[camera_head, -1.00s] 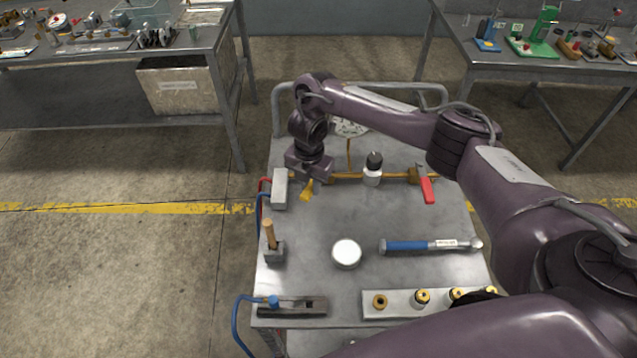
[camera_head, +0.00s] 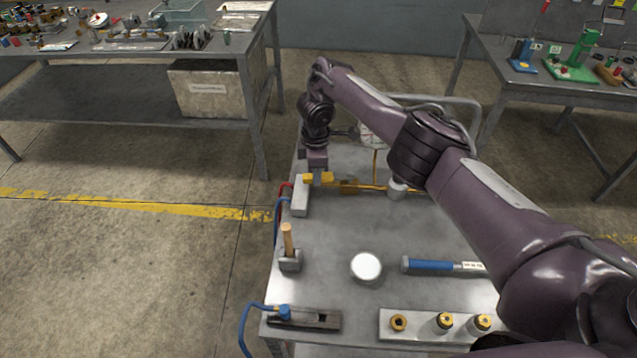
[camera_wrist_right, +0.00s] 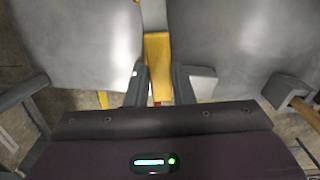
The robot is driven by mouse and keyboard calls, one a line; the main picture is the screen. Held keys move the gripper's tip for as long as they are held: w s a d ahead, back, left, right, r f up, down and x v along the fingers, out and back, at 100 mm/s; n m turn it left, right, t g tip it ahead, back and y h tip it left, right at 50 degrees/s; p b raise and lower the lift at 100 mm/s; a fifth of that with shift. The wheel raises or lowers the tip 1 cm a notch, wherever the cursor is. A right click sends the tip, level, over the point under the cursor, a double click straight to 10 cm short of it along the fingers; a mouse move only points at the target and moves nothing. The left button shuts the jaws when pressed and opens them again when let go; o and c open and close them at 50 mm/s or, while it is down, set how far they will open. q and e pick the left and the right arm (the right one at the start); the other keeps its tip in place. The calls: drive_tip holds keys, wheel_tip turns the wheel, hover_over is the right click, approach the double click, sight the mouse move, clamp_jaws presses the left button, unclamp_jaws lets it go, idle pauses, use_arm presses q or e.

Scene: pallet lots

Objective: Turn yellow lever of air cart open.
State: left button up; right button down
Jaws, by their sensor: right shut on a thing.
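The yellow lever (camera_head: 328,177) is at the left end of the brass pipe (camera_head: 372,187) on the grey air cart (camera_head: 325,238). It lies roughly sideways, about in line with the pipe. My right gripper (camera_head: 318,180) reaches down onto it from above, and yellow shows on both sides of the fingers. In the right wrist view the lever (camera_wrist_right: 158,55) runs between the two fingers (camera_wrist_right: 160,88), which are shut on it. The fingers hide part of the lever and its pivot. My left gripper is not in view.
A grey block (camera_head: 300,197) with red and blue hoses stands just left of the lever. A white-bodied fitting (camera_head: 397,190) sits on the pipe, partly behind my arm.

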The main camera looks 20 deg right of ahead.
drive_tip(key=shift+w+d+f+m+b, duration=0.2)
drive_tip(key=shift+w+m+b, duration=0.45)
drive_tip(key=shift+b, duration=0.45)
drive_tip(key=shift+w+d+r+m+b, duration=0.1)
drive_tip(key=shift+w+r+m+b, duration=0.1)
drive_tip(key=shift+m+b, duration=0.2)
drive_tip(key=shift+r, duration=0.1)
drive_tip(key=c, duration=1.2)
unclamp_jaws()
drive_tip(key=shift+c, duration=0.2)
wheel_tip(320, 180, up, 8)
drive_tip(key=p, duration=0.7)
drive_tip(key=shift+p, duration=0.35)
drive_tip(key=shift+f, duration=0.2)
